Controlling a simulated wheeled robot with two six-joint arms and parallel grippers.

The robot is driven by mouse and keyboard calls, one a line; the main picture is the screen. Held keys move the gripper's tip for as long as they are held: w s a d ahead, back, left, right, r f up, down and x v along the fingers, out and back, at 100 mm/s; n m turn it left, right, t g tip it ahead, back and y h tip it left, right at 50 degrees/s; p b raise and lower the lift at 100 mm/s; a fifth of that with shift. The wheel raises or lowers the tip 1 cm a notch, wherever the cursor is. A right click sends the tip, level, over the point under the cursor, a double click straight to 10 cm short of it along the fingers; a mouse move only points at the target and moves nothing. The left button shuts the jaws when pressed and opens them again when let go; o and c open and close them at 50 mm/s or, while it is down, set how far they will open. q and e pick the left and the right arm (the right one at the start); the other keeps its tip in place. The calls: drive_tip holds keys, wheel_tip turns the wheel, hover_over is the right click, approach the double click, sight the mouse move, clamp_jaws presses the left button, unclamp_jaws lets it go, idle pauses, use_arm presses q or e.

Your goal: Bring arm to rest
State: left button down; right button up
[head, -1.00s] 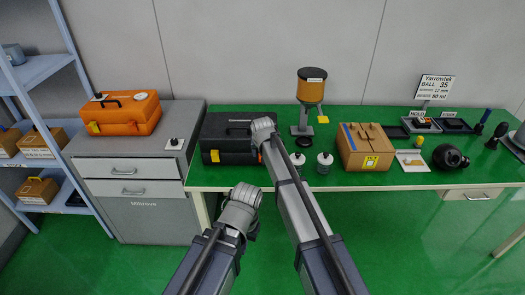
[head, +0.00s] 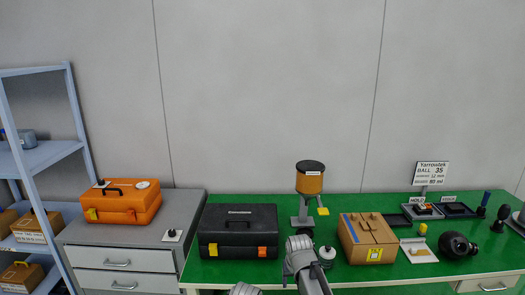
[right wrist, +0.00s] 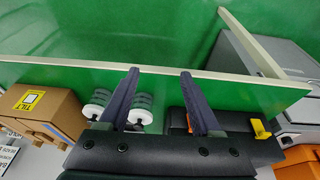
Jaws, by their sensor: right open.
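My right arm (head: 301,262) shows at the bottom middle of the head view, in front of the bench and overlapping the place beside the black case. Its gripper fingers (right wrist: 160,73) are apart in the right wrist view, with nothing between them. They appear over the front of the green bench, near its pale edge. Only a small grey tip of my left arm (head: 243,289) shows at the bottom of the head view. The left gripper cannot be made out.
A black case (head: 238,226), a dispenser stand (head: 310,180), a cardboard box (head: 366,240) and a black round object (head: 456,245) stand on the green bench (head: 400,282). An orange case (head: 122,205) sits on the grey cabinet. Blue shelves (head: 45,155) stand at far left.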

drive_tip(key=s+d+g, duration=0.1)
drive_tip(key=s+d, duration=0.2)
drive_tip(key=s, duration=0.6)
drive_tip(key=s+d+g, duration=0.1)
drive_tip(key=s+d, duration=0.2)
drive_tip(key=s, duration=0.5)
drive_tip(key=s+a+n+g, duration=0.1)
drive_tip(key=s+a+n, duration=0.2)
drive_tip(key=s+a, duration=0.3)
drive_tip(key=a, duration=0.4)
drive_tip(key=shift+a+f+n+h, duration=0.3)
drive_tip(key=shift+f+n+h, duration=0.1)
